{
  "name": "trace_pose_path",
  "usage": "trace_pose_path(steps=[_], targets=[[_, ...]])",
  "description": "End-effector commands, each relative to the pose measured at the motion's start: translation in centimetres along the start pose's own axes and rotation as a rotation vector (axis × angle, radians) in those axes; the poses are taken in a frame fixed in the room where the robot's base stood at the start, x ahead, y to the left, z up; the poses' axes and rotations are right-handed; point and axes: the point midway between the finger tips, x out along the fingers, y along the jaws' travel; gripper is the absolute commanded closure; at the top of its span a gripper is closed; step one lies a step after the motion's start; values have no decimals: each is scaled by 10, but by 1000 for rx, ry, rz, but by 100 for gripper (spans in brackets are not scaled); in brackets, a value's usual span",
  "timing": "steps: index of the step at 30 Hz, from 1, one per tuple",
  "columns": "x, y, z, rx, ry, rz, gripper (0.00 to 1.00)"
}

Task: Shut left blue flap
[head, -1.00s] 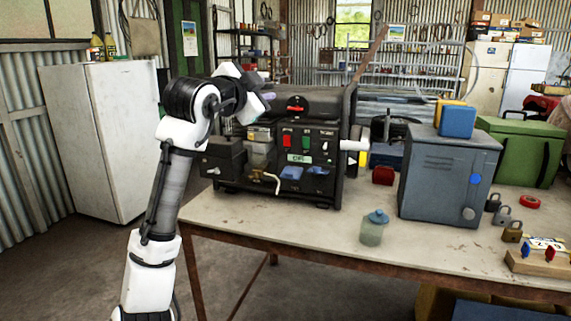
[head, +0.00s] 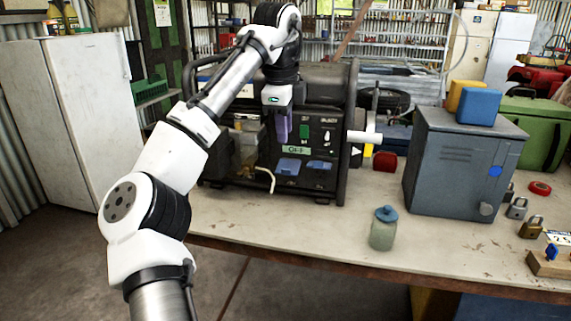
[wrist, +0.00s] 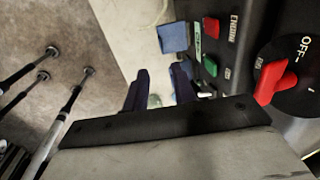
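The left blue flap (head: 288,167) is low on the front panel of the black generator (head: 330,128). It appears to stick outward from the panel. A second blue flap (head: 319,168) is to its right. In the wrist view a blue flap (wrist: 173,37) juts from the panel beyond my fingertips; I cannot tell which flap it is. My gripper (head: 282,138) points down in front of the panel, above the left flap and apart from it. In the wrist view my gripper (wrist: 161,72) has its two dark fingers spread with nothing between them.
A red rotary knob (wrist: 276,82) and red and green switches stick out near my gripper. A white handle (head: 365,137) projects on the generator's right. A capped jar (head: 383,228) and a grey metal box (head: 463,165) stand on the table (head: 330,230). The table's front is mostly clear.

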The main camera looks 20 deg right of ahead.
Motion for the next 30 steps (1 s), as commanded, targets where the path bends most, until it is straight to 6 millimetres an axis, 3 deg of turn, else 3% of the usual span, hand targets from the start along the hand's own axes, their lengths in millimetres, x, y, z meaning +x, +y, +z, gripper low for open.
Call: trace_pose_path(steps=[1,6,13,18,27,30], targets=[[16,1,0,0,2,2,74],[51,1,1,-1,-1,2,74],[88,0,0,-1,0,-1,74],[101,0,0,-2,1,-2,74],[103,0,0,-1,1,-2,74],[103,0,0,-1,1,-2,84]])
